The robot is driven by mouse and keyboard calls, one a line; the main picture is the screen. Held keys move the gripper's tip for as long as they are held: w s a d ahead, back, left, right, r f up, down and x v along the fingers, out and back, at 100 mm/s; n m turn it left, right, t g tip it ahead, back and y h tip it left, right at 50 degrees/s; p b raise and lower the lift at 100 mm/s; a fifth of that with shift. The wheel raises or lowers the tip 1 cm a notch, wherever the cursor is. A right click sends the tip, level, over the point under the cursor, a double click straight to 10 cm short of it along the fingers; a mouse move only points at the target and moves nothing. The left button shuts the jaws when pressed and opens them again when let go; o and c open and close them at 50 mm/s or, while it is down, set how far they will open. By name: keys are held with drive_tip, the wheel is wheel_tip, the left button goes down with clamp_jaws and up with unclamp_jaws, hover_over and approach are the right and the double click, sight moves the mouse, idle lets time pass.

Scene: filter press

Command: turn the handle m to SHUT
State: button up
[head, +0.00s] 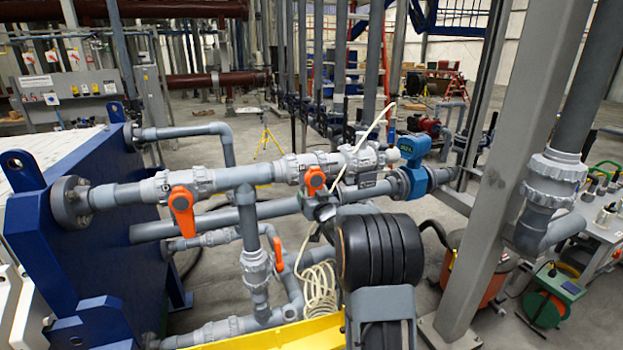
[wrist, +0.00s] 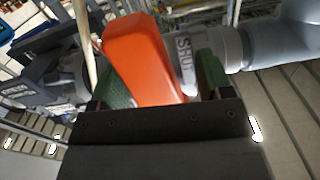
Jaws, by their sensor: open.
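In the wrist view an orange valve handle (wrist: 143,58) stands between the two green pads of my gripper (wrist: 166,80). The gripper is open. The left pad is partly hidden behind the handle; I cannot tell whether either pad touches it. A label reading SHUT (wrist: 187,62) is on the grey valve body just right of the handle. In the head view the orange handle nearest my gripper (head: 326,206) is on the upper grey pipe (head: 314,180). My arm hides part of this spot. No letter m is readable.
Another orange handle (head: 183,210) hangs from the same pipe on the left, and a third (head: 278,254) is on a vertical pipe below. A blue flow meter (head: 412,172) sits to the right. A cream hose (head: 375,130) passes close to the handle. A grey post (head: 505,170) stands at right.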

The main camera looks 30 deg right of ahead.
drive_tip(key=shift+s+d, duration=0.1)
drive_tip(key=s+b, duration=0.2)
drive_tip(key=s, duration=0.5)
drive_tip(key=shift+a, duration=0.45)
drive_tip(key=shift+w, duration=0.1)
